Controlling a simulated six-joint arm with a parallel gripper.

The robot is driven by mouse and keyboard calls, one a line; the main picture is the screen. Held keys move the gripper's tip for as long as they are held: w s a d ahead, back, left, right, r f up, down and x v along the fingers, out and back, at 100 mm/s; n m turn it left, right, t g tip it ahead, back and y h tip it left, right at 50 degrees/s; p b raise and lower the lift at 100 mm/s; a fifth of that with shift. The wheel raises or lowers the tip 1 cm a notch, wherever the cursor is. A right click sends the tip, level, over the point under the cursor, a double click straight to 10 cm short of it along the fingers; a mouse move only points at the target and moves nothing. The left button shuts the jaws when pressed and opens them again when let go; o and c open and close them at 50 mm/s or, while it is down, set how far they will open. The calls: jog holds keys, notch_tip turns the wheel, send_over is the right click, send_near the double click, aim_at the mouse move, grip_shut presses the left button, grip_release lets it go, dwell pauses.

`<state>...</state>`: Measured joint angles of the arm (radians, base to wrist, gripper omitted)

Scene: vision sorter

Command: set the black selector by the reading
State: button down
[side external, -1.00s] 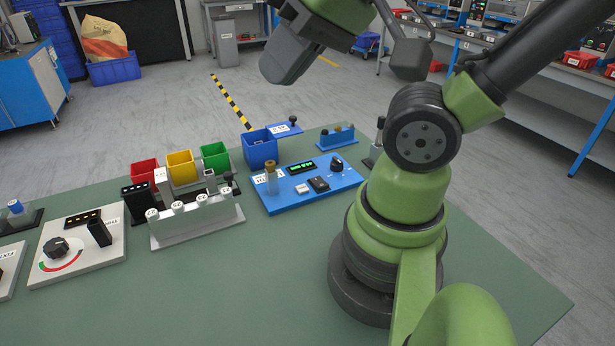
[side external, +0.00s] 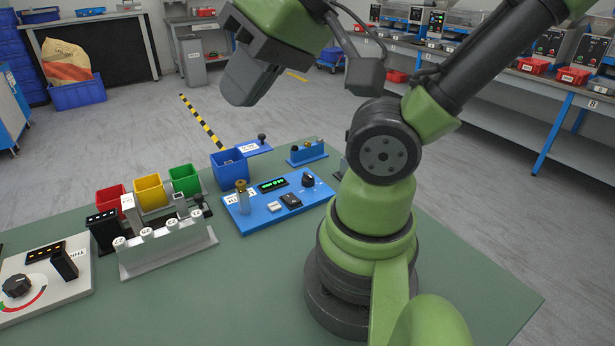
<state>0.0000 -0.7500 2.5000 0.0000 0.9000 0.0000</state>
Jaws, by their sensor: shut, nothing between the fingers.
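My gripper (side external: 245,85) is raised high above the far side of the green table, shut and empty, clear of everything on the table. Its fingertips are seen from the side. A blue panel (side external: 238,223) on the table has a black selector knob (side external: 308,180) at its right rear. A small dark display (side external: 272,185) with green lit characters is left of the knob; the characters are too small to read. A second black knob (side external: 16,285) is on a white panel (side external: 75,292) at the left, by a red and green arc.
A brass-topped post (side external: 242,198) stands on the blue panel. Red (side external: 110,200), yellow (side external: 150,191), green (side external: 184,180) and blue (side external: 229,167) bins stand behind. A grey rack (side external: 170,255) with several white-topped pieces is to the left. The front table area (side external: 220,310) is clear.

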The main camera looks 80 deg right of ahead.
jog(key=c, duration=1.8)
grip_release()
jog(key=shift+c, duration=0.2)
jog(key=o, duration=0.4)
jog(key=shift+c, duration=0.2)
jog(key=o, duration=0.7)
jog(key=w+d+f+n+g+h, duration=0.1)
jog(key=w+d+f+g+h, duration=0.1)
jog(key=w+d, duration=0.1)
jog(key=shift+d+n, duration=0.3)
jog(key=shift+d, duration=0.5)
jog(key=n+g+h, duration=0.3)
jog(key=n+g, duration=0.5)
jog(key=n, duration=0.3)
send_over(307, 175)
jog(key=w+a, duration=0.3)
notch_tip(307, 175, down, 18)
jog(key=x, duration=1)
jog(key=shift+s+d+r, duration=0.15)
jog(key=shift+s, duration=0.05)
